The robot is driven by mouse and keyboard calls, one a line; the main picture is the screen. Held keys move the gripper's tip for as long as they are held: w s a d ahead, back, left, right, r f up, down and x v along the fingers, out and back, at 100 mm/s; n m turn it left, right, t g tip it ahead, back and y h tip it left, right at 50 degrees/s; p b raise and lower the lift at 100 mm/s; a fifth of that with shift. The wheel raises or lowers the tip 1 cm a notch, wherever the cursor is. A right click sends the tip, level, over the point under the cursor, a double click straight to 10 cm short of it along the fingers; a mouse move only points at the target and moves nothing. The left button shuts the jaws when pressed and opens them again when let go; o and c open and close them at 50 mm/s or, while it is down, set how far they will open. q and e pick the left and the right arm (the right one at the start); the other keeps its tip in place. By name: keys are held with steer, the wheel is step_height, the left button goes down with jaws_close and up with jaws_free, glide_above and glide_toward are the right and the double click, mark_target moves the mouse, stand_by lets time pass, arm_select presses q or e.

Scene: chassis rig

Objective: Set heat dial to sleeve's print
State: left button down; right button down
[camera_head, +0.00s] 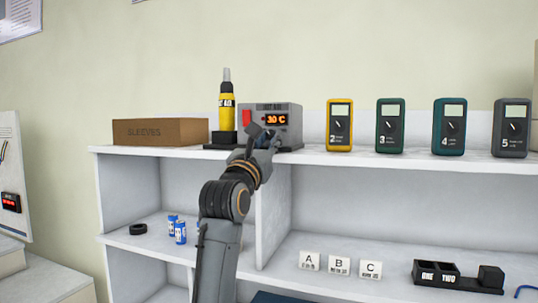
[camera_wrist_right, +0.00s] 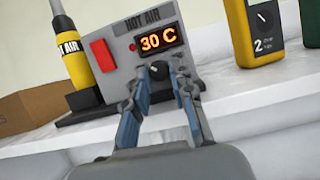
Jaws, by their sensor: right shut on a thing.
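The hot air station (camera_head: 284,109) is a grey box on the top shelf, and its orange display (camera_wrist_right: 157,40) reads 30 C. Its dark dial (camera_wrist_right: 159,69) sits below the display in the right wrist view. My right gripper (camera_wrist_right: 160,80) has its fingertips on both sides of the dial, shut on it. In the head view the right gripper (camera_head: 262,138) hides the dial. A brown box marked SLEEVES (camera_head: 160,132) stands to the left on the same shelf. No sleeve or print is visible. My left gripper is not in view.
A yellow hot air tool (camera_head: 227,110) stands upright left of the station. Several numbered meters, starting with yellow meter 2 (camera_head: 340,125), line the shelf to the right. Blue cylinders (camera_head: 180,232), lettered cards (camera_head: 340,265) and a black holder (camera_head: 458,276) are on the lower shelf.

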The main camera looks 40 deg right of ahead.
steer(key=m+g+b, duration=0.1)
steer(key=m, duration=0.2)
steer(key=shift+w+f+b, duration=0.1)
steer(key=shift+f+b, duration=0.05)
steer(key=shift+b, duration=0.25)
steer(key=shift+w+a+m+g+h+b, duration=0.1)
steer(key=shift+m+g+h+b, duration=0.35)
steer(key=shift+m+g, duration=0.75)
steer(key=shift+m, duration=0.3)
steer(key=c, duration=1.4)
jaws_free()
steer(key=v, duration=0.7)
steer(key=shift+a, duration=0.2)
